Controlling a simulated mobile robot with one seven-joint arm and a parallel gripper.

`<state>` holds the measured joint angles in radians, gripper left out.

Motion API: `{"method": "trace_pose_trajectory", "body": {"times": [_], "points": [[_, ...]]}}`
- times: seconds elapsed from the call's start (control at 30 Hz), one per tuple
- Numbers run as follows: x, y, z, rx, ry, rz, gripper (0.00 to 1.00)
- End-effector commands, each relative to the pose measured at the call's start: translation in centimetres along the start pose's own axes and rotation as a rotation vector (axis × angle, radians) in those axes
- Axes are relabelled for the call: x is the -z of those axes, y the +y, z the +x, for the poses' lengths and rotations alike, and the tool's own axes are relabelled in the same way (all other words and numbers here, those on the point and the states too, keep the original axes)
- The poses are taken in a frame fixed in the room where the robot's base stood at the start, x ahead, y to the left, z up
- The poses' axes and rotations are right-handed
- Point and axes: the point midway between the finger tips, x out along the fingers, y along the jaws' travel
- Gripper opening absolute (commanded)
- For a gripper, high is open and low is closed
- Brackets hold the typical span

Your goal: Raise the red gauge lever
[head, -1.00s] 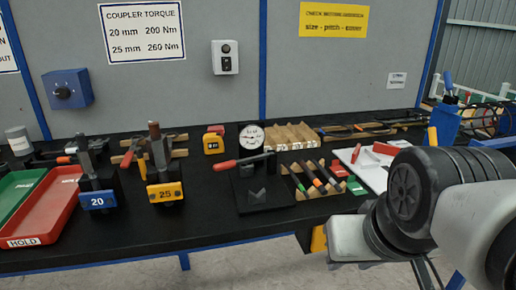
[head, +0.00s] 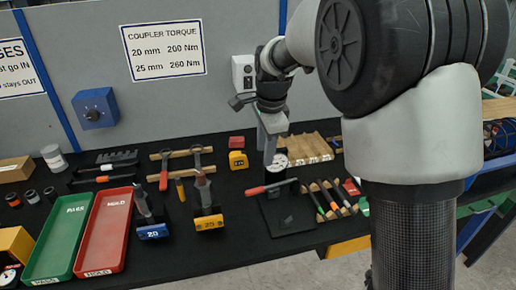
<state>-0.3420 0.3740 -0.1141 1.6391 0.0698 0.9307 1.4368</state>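The red gauge lever (head: 257,190) is a red-handled bar on the black gauge stand (head: 286,212). The bar lies near level, with its red end to the left and slightly lower. The white dial (head: 278,160) stands just behind it.
A yellow block (head: 238,160) stands left of the dial. The blue 20 block (head: 153,231) and yellow 25 block (head: 209,222) stand left of the stand. A rack of coloured bars (head: 328,199) sits close on its right.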

Motion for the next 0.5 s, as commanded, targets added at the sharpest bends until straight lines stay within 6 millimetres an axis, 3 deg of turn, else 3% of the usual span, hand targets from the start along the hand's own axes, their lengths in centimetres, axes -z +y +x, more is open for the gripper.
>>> {"method": "trace_pose_trajectory", "body": {"times": [0.27,0.5], "points": [[-0.3,-0.5,2.6,-0.011,0.000,0.033,0.36],[-0.3,-0.3,7.7,-0.013,0.000,0.031,0.36]]}}
